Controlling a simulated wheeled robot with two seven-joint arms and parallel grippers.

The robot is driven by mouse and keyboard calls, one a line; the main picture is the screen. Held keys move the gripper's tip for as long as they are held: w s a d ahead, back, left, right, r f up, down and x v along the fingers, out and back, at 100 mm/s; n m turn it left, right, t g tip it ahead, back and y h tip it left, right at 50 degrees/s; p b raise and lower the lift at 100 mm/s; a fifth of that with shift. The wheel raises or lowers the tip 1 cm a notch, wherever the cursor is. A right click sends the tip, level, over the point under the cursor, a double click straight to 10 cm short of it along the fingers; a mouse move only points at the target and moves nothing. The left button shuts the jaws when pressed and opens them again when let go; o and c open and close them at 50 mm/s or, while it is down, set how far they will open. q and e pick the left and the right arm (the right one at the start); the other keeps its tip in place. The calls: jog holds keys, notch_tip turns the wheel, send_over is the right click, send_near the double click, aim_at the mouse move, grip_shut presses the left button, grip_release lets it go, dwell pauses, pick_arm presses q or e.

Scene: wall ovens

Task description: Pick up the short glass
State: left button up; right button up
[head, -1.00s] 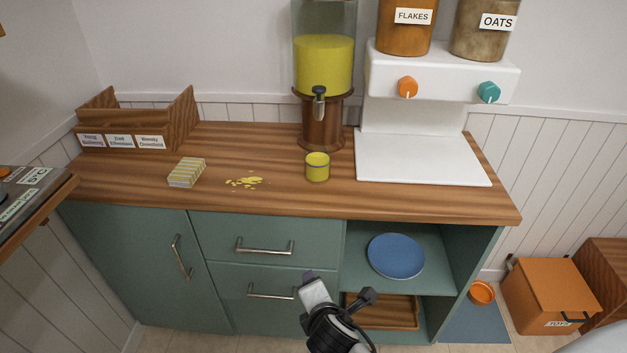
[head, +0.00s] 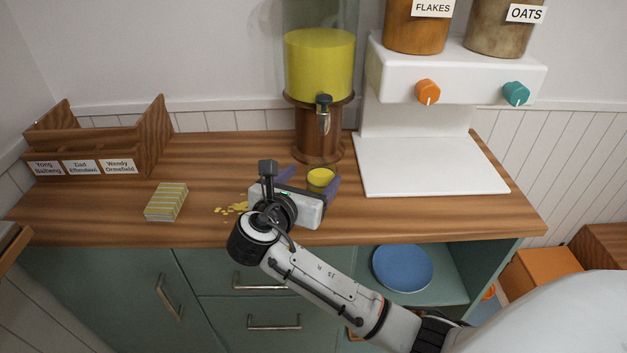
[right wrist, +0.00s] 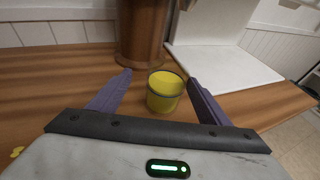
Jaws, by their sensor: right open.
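The short glass (head: 320,179), filled with yellow liquid, stands upright on the wooden counter in front of the drink dispenser. In the right wrist view the glass (right wrist: 165,91) is ahead of the palm, nearer the right finger. My right gripper (head: 309,181) is open, its purple fingers (right wrist: 154,84) reaching forward on either side of the glass. I cannot tell whether a finger touches it. In the head view the gripper body hides the lower part of the glass. My left gripper is not in view.
The dispenser (head: 320,65) with yellow liquid stands just behind the glass. A white cereal machine (head: 455,72) with a flat base (head: 430,165) is to the right. Yellow spill bits (head: 232,209), a striped box (head: 167,201) and a wooden organizer (head: 150,140) are to the left.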

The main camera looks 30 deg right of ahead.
aim_at(325, 170)
jog(key=shift+w+d+f, duration=0.1)
jog(key=shift+w+d, duration=0.05)
jog(key=shift+d, duration=0.3)
jog(key=shift+w+d+f, duration=0.1)
jog(key=shift+w+d, duration=0.05)
jog(key=shift+d, duration=0.25)
jog(key=shift+w+d+f, duration=0.15)
jog(key=shift+d, duration=0.1)
jog(key=x, duration=0.4)
jog(key=shift+s+d+f, duration=0.2)
jog(key=shift+s+d, duration=0.05)
jog(key=shift+d, duration=0.05)
jog(key=shift+w+d+f, duration=0.1)
jog(key=shift+w+d, duration=0.1)
jog(key=c, duration=1.1)
jog(key=shift+c, duration=1.4)
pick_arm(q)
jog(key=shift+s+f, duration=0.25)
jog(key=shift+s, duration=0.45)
